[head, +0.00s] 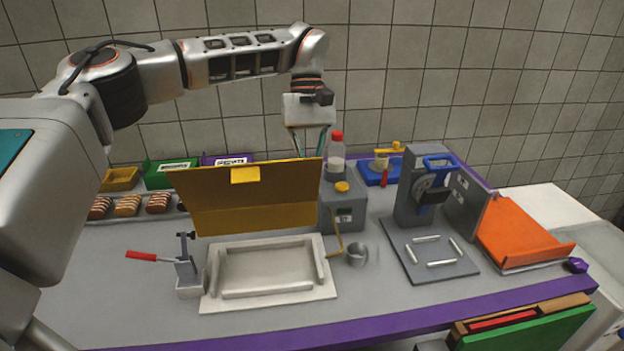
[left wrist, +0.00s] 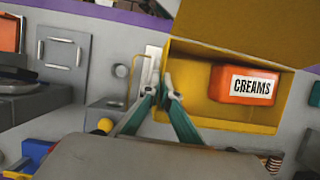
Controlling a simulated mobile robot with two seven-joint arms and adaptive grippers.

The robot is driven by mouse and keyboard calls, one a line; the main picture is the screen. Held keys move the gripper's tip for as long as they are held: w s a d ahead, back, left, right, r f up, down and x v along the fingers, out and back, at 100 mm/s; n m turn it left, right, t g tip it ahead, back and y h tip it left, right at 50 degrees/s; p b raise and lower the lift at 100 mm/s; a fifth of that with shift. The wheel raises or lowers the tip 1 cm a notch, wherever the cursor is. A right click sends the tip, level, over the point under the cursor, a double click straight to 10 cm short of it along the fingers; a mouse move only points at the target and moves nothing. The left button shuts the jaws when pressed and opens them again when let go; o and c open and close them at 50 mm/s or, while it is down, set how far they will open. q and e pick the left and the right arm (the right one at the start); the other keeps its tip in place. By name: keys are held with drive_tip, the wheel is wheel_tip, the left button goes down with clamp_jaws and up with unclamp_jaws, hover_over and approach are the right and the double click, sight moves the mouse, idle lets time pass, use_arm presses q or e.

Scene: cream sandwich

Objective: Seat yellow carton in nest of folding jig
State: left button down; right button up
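The yellow carton (head: 215,205) has its wide lid flap with a yellow tab raised toward the head camera, hiding its body there. The left wrist view shows its open inside (left wrist: 185,80) with a red CREAMS packet (left wrist: 244,84). My left gripper (head: 309,154) is at the carton's right end in the head view. In the left wrist view its fingers (left wrist: 160,93) close on one carton wall from both sides. The folding jig's pale nest (head: 265,267) lies empty in front of and below the flap. Whether the carton touches the table is hidden. My right gripper is not in view.
A clamp with a red handle (head: 142,256) stands at the nest's left. A grey box (head: 345,208) with a bottle (head: 336,150) and a small cup (head: 357,255) are on its right. Farther right are a grey press (head: 410,190) and an orange chute (head: 520,235).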

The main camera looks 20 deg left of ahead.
use_arm(q)
wheel_tip(320, 180, down, 9)
drive_tip(key=b, duration=0.6)
drive_tip(key=shift+w+f, duration=0.15)
drive_tip(key=shift+w, duration=0.2)
wheel_tip(320, 180, down, 6)
drive_tip(key=shift+r, duration=0.15)
idle(0.4)
